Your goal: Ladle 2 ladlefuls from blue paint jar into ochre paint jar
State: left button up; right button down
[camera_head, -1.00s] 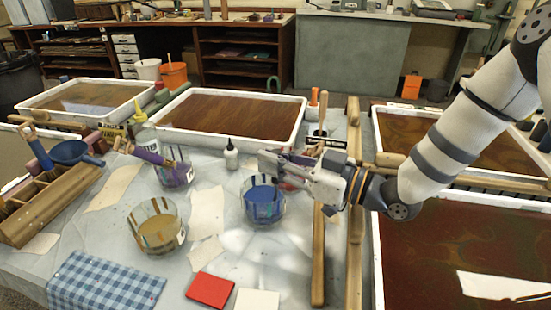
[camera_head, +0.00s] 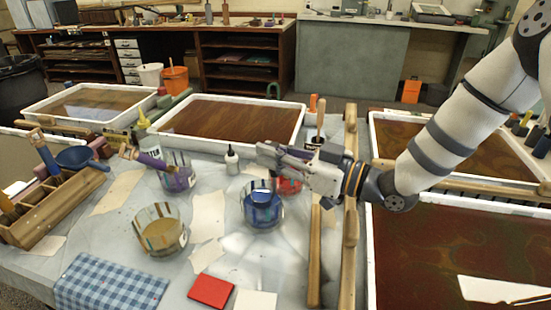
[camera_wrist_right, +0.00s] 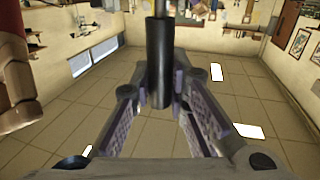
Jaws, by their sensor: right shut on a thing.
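The blue paint jar (camera_head: 263,217) is a clear round jar with blue paint low inside, right of centre. The ochre paint jar (camera_head: 160,233) stands to its left and nearer, with ochre paint and coloured stripes. My right gripper (camera_head: 268,155) is above the blue jar. In the right wrist view it is shut on a black upright handle (camera_wrist_right: 160,60), apparently the ladle's. A small dark blue cup (camera_head: 261,197), apparently the ladle bowl, shows at the blue jar's mouth. The handle between is hard to make out in the head view. My left gripper is out of view.
A purple paint jar (camera_head: 178,180) with a tool resting across it stands behind the ochre jar. A red jar (camera_head: 289,186) is partly hidden by my right gripper. A white bottle (camera_head: 232,160) stands behind. Paper lies between the blue and ochre jars.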

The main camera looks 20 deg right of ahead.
aim_at(274, 140)
jog(key=shift+r+p, duration=0.95)
jog(key=shift+r, duration=1.65)
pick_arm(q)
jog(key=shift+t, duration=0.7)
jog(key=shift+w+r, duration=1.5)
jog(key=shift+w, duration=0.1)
pick_arm(e)
jog(key=shift+r, duration=1.2)
